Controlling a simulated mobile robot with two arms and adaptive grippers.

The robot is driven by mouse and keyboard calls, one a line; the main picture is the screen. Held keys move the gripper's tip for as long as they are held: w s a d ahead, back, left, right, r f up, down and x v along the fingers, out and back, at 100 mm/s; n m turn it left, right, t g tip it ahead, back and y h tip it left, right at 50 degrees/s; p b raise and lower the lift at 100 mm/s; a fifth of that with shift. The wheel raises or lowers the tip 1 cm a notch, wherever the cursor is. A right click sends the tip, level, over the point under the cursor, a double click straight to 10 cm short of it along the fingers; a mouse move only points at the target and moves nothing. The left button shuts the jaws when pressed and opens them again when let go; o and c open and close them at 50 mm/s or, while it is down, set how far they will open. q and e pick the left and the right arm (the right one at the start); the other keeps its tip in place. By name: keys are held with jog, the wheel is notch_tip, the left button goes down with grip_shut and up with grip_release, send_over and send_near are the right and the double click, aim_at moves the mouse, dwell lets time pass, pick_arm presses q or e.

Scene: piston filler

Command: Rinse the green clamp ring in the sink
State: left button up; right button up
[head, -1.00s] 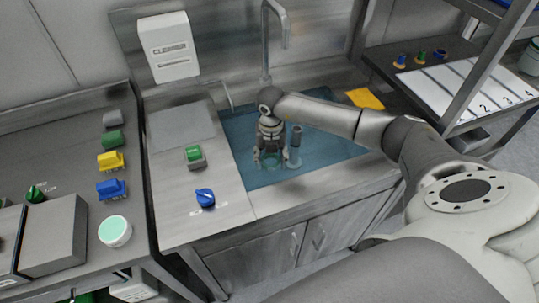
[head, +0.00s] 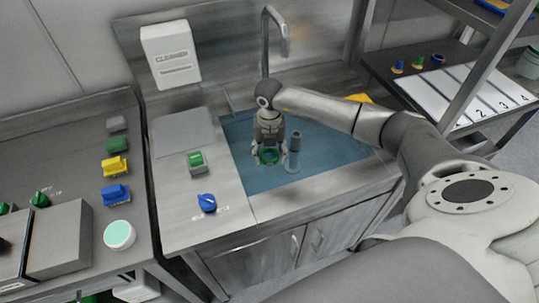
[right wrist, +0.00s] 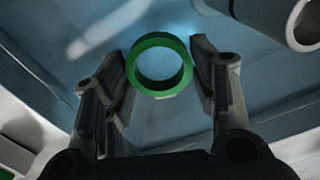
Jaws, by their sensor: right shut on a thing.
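The green clamp ring (head: 269,158) is held by my right gripper (head: 269,154) over the left part of the sink (head: 330,155), whose basin looks blue and water-filled. In the right wrist view the ring (right wrist: 134,68) sits between the two fingers (right wrist: 161,62), its open middle facing the camera. The right gripper is shut on it. The tall faucet (head: 266,55) rises behind the gripper. My left gripper is not in view.
A grey upright pipe (head: 294,155) stands in the sink just right of the gripper. A green button box (head: 196,162) and a blue knob (head: 207,203) sit on the left counter. A shelf with numbered lanes (head: 455,90) stands right.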

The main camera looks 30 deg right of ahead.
notch_tip(320, 180, up, 6)
jog(key=p, duration=0.4)
dwell(0.3)
jog(key=shift+r, duration=0.1)
dwell(0.9)
notch_tip(320, 180, up, 4)
jog(key=p, duration=0.2)
jog(key=shift+p, duration=0.35)
